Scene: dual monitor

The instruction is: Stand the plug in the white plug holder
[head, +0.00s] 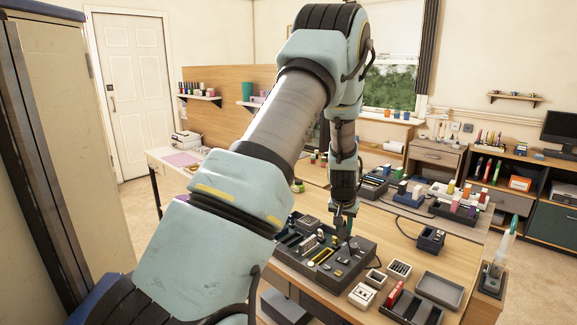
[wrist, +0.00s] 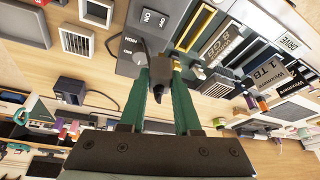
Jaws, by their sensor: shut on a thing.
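My gripper (wrist: 160,74) points down over the grey device panel, its two green fingers close around a small dark thing (wrist: 158,88), which looks like the plug. Its lower end is hard to make out. In the head view my gripper (head: 346,232) is just above the right part of the panel, and the plug cannot be told apart from the fingers. A small white block with dark slots (head: 362,295), perhaps the white plug holder, sits on the table in front of the panel. It stands apart from my gripper.
The grey panel (head: 302,264) carries cards, slots and switches. Beside it are a grilled box (head: 398,269), a red block (head: 393,297) and a grey tray (head: 440,289). A black box with a cable (head: 430,238) stands farther back. Some bare wood lies between the panel and that box.

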